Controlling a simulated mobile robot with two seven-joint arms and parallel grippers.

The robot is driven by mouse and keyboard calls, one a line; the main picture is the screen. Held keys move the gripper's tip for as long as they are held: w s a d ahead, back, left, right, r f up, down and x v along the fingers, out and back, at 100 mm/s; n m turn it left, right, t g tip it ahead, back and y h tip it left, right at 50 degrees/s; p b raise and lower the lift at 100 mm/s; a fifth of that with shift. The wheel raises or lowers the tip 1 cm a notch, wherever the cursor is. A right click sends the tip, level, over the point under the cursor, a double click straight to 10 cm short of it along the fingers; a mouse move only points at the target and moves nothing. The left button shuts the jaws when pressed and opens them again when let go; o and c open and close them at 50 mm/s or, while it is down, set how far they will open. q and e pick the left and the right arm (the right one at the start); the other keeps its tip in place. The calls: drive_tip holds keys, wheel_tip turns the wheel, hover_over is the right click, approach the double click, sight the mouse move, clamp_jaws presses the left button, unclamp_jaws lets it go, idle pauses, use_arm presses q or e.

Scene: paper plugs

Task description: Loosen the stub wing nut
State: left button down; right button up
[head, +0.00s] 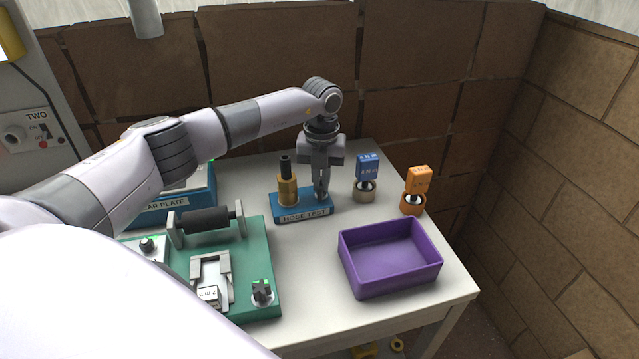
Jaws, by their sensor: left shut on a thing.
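The blue block labelled HOSE TEST (304,216) stands on the white table. A brass fitting (288,192) with a black upper end stands upright on its left part. My left gripper (321,192) points straight down over the right part of this block, beside the brass fitting. Its fingers are shut on a small grey part at the block, which I take to be the stub wing nut. The fingers mostly hide this part, so its wings and its turn cannot be made out. My right gripper is not in view.
A purple open tray (391,281) stands empty at the front right. A blue-topped plug (367,167) and an orange-topped plug (418,180) stand in round holders behind it. A green plate (258,245) with a dark roller and a black knob (262,291) lies front left. Brick walls close the back and right.

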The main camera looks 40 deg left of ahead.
sight(321, 184)
use_arm(q)
drive_tip(key=n, duration=0.6)
drive_tip(key=shift+n, duration=0.4)
drive_tip(key=n, duration=0.6)
drive_tip(key=c, duration=1.3)
unclamp_jaws()
drive_tip(key=shift+r, duration=0.1)
drive_tip(key=shift+r, duration=1.95)
drive_tip(key=shift+r, duration=0.1)
drive_tip(key=shift+r, duration=1.9)
